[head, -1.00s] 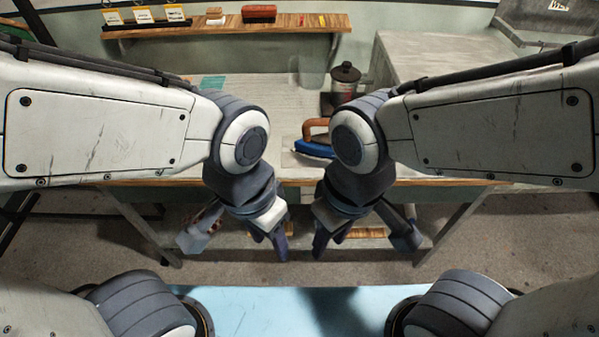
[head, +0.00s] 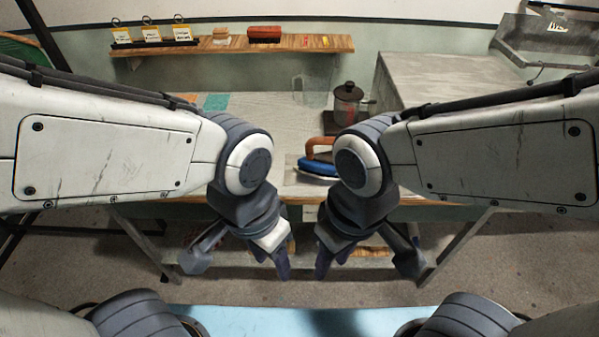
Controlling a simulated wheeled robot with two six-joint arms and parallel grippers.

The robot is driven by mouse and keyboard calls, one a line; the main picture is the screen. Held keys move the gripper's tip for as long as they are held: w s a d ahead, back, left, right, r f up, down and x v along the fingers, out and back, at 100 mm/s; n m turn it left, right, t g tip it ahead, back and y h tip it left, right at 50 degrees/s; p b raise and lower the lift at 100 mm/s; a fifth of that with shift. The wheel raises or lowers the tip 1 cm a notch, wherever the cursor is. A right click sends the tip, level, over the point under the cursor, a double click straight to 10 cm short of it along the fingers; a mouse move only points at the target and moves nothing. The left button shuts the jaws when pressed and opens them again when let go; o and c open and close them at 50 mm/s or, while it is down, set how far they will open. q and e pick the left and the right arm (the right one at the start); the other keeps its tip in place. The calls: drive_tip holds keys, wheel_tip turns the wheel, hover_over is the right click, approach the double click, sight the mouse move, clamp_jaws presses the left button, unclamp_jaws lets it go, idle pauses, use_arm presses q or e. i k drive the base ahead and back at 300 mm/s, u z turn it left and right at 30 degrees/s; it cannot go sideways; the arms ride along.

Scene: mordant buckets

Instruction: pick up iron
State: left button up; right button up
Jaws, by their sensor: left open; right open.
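The iron (head: 319,166) has a blue body and a brown handle. It rests on a flat plate near the front edge of the table (head: 270,115) in the head view, and my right arm hides its right end. My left gripper (head: 234,264) is open and empty, hanging in front of the table's edge to the left of the iron. My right gripper (head: 366,266) is open and empty, also in front of the table's edge, nearer to the viewer than the iron. Neither gripper touches the iron.
A dark lidded pot (head: 347,105) stands behind the iron. A wall shelf (head: 230,45) holds labelled cards, a red-brown block (head: 264,33) and small items. A grey counter (head: 460,82) stands at the right. Teal and orange patches lie on the table's left.

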sight(321, 165)
drive_tip(key=z, duration=0.65)
drive_tip(key=i, duration=0.95)
drive_tip(key=u, duration=0.65)
